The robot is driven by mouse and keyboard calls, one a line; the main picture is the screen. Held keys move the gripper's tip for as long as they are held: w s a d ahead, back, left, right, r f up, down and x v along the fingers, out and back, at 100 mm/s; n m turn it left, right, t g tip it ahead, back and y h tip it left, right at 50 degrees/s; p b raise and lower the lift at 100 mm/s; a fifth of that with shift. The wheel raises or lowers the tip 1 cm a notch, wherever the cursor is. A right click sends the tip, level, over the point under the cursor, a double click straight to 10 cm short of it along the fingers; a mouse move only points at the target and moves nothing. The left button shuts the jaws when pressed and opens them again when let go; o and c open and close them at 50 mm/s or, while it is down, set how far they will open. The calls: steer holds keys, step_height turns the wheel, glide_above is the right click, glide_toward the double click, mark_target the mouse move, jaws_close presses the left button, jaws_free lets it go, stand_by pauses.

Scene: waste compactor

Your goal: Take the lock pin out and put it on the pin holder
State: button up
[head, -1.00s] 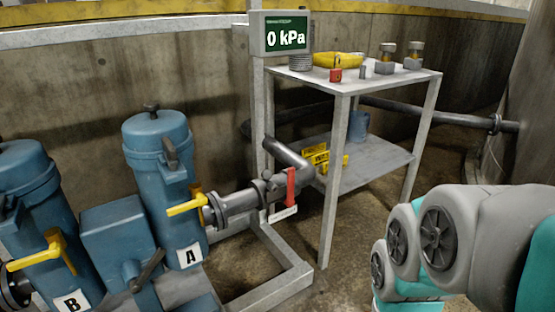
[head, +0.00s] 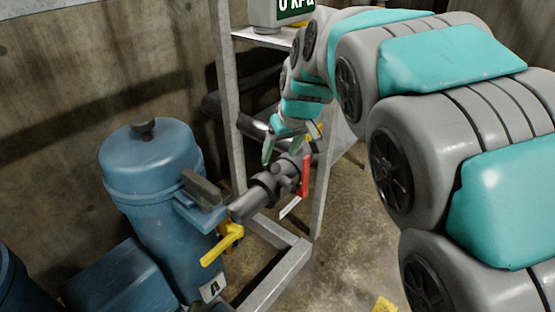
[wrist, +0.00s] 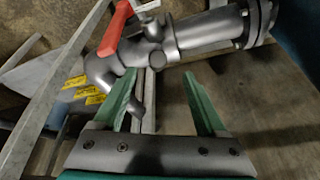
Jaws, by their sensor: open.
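I cannot make out the lock pin or the pin holder for certain in either view. My gripper (head: 282,148) is open above and beside the grey pipe valve (head: 266,190), with nothing visibly held. The wrist view shows both green fingers (wrist: 160,80) apart, with the grey pipe (wrist: 195,35) beyond their tips. A red lever (head: 306,176) stands on the valve, and it shows at the upper left of the wrist view (wrist: 118,27). A white tag (head: 290,207) hangs below the lever in the head view.
A blue canister marked A (head: 152,185) stands left of the pipe, with a yellow handle (head: 220,246) close by. A grey metal frame (head: 283,272) runs along the floor. Yellow labels (wrist: 88,95) lie left of the fingers. My arm covers most of the shelf.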

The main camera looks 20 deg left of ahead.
mark_target(276, 167)
steer(key=shift+p+x, duration=0.55)
steer(key=shift+x, duration=3.3)
steer(key=shift+w+d, duration=0.1)
steer(key=shift+d, duration=0.05)
jaws_close()
